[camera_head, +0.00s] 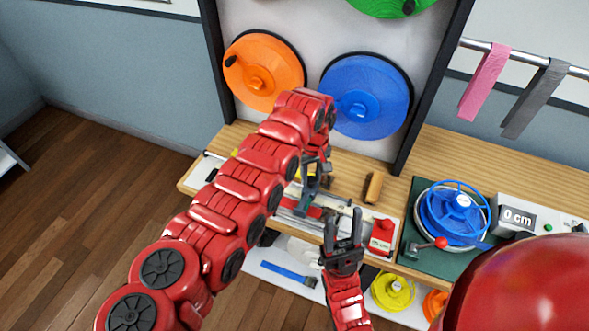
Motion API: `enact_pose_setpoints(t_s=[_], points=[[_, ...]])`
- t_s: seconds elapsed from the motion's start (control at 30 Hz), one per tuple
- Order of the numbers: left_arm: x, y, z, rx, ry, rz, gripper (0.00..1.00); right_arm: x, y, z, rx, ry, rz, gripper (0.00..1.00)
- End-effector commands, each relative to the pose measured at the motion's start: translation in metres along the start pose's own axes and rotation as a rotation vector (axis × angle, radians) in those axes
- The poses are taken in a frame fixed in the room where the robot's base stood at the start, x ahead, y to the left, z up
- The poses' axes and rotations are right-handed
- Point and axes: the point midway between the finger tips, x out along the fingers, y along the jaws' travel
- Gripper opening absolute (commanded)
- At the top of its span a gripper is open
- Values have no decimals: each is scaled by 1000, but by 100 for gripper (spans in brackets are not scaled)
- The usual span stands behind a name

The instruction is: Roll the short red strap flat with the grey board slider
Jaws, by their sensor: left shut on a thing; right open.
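My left gripper (313,182) reaches down over the long pale board (345,213) on the wooden bench. It is shut on a grey part that looks like the board slider (328,200); my arm hides much of it. A bit of red beside the slider on the board, below the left gripper, looks like the short red strap (315,211). Most of the strap is hidden, so I cannot tell whether it lies flat. My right gripper (344,228) is open, in front of the board's edge, with its fingers pointing toward the bench.
A red block (381,234) stands at the board's right end. A wooden brush-like piece (373,187) lies behind it. A blue reel (455,213) on a green base and a length display (517,216) stand right. A lower shelf holds a blue strap (288,274) and yellow coil (393,291).

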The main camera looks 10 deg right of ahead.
Motion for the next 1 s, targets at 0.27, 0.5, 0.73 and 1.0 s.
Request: enact_pose_setpoints(t_s=[0.27, 0.5, 0.73, 1.0], points=[[1, 14, 14, 2, 0, 0, 0, -1, 0, 0, 0, 0, 0, 50], [1, 14, 14, 1, 0, 0, 0, -1, 0, 0, 0, -1, 0, 50], [0, 14, 14, 1, 0, 0, 62, -1, 0, 0, 0, 0, 0, 50], [0, 14, 14, 0, 0, 0, 69, -1, 0, 0, 0, 0, 0, 50]])
